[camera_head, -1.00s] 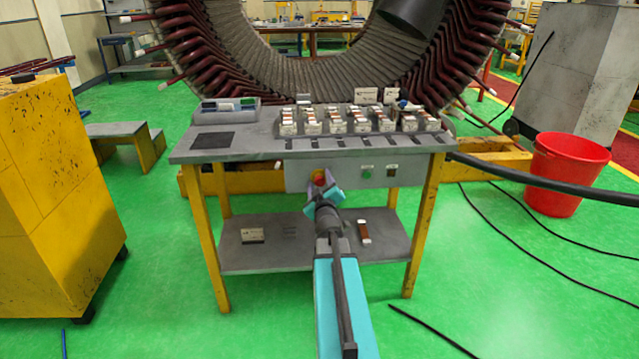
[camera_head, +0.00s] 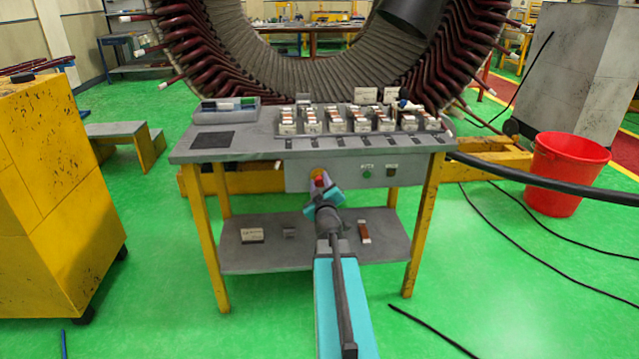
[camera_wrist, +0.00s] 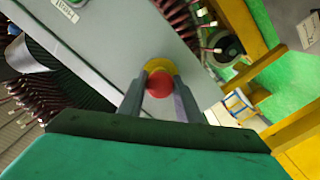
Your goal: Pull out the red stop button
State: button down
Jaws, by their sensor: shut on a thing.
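The red stop button (camera_wrist: 159,84) sits on a yellow round base (camera_wrist: 163,68) on the grey front panel of the workbench. In the head view the button (camera_head: 318,177) shows at the panel's left part, partly hidden by my gripper. My gripper (camera_wrist: 160,92) has one finger on each side of the red button and is shut on it. In the head view my gripper (camera_head: 319,185) reaches up to the panel from below. Whether the button is pressed in or out cannot be told.
The panel also carries a green button (camera_head: 367,172) and a dark button (camera_head: 391,171) to the right. The workbench top (camera_head: 255,150) holds several small boxes. A lower shelf (camera_head: 265,258) lies under my arm. A red bucket (camera_head: 568,175) stands at the right.

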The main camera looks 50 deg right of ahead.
aim_at(320, 183)
jog(key=shift+a+f, duration=0.1)
jog(key=c, duration=1.3)
grip_release()
jog(key=shift+s, duration=0.15)
jog(key=shift+v, duration=1.5)
jog(key=shift+a+r+p, duration=0.1)
jog(key=shift+r+p, duration=0.15)
jog(key=shift+p, duration=0.35)
jog(key=p+v, duration=0.2)
jog(key=p, duration=0.2)
jog(key=shift+s, duration=0.1)
jog(key=shift+s+a+p, duration=0.1)
jog(key=shift+a+p, duration=0.05)
jog(key=shift+p, duration=0.6)
jog(key=p, duration=0.3)
jog(key=shift+s+a+f, duration=0.1)
jog(key=shift+s+a, duration=0.15)
jog(key=p+v, duration=0.1)
jog(key=p, duration=0.3)
jog(key=shift+s+a+p, duration=0.15)
jog(key=shift+s+p, duration=0.1)
jog(key=shift+p, duration=0.15)
